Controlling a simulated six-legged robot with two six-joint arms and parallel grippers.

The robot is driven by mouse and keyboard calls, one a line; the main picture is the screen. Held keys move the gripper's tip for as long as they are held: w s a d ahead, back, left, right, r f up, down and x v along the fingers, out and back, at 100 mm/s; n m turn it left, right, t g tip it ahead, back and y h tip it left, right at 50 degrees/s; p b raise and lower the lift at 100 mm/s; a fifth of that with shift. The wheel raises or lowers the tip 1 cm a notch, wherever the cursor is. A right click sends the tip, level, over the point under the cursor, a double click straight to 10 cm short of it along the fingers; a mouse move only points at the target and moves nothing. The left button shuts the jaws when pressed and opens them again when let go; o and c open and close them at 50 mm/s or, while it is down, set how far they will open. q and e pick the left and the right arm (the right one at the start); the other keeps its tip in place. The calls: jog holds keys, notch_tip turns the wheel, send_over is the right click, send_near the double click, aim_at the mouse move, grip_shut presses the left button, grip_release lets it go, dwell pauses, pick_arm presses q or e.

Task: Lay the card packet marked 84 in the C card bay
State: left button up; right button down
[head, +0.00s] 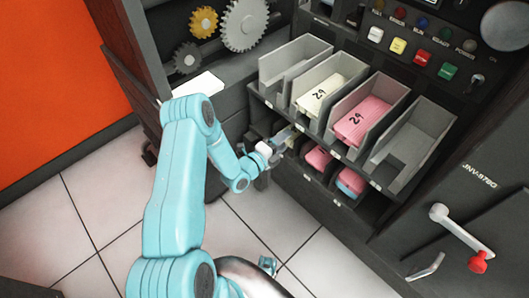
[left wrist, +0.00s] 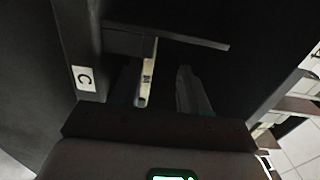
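My left gripper (head: 282,138) is at the front of the lower row of the card rack, at its left end. In the left wrist view, its two fingers (left wrist: 162,92) are spread apart, with a gap on the right. A narrow cream card packet (left wrist: 148,75) shows edge-on between them, closer to the left finger. Its dark mark is too small to read. A white label reading C (left wrist: 84,79) is on the dark bay front left of the packet. In the head view, a yellowish bit (head: 292,145) shows beside the fingertips.
The upper row holds a cream packet marked 29 (head: 321,93) and a pink packet marked 29 (head: 361,120), between empty bays (head: 290,63) and (head: 408,142). Pink packets (head: 318,158) lie in lower bays. A crank with a red knob (head: 478,262) juts out at right.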

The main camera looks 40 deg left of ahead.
pick_arm(q)
jog(key=s+a+p, duration=0.1)
jog(key=s, duration=1.2)
jog(key=w+d+f+n+g+h, duration=0.1)
jog(key=d+f+n+g, duration=0.35)
jog(key=d, duration=0.25)
jog(key=d+f+n+g+h, duration=0.25)
jog(key=d+n+g, duration=0.2)
jog(key=d, duration=0.25)
jog(key=s+d+n+g, duration=0.8)
jog(key=s+d+n, duration=0.3)
jog(key=s, duration=0.1)
notch_tip(320, 180, up, 20)
jog(key=s+p, duration=0.1)
jog(key=p, duration=2)
jog(key=shift+s+n+g+y, duration=0.2)
jog(key=shift+n+g+y, duration=0.1)
jog(key=shift+n+y, duration=0.1)
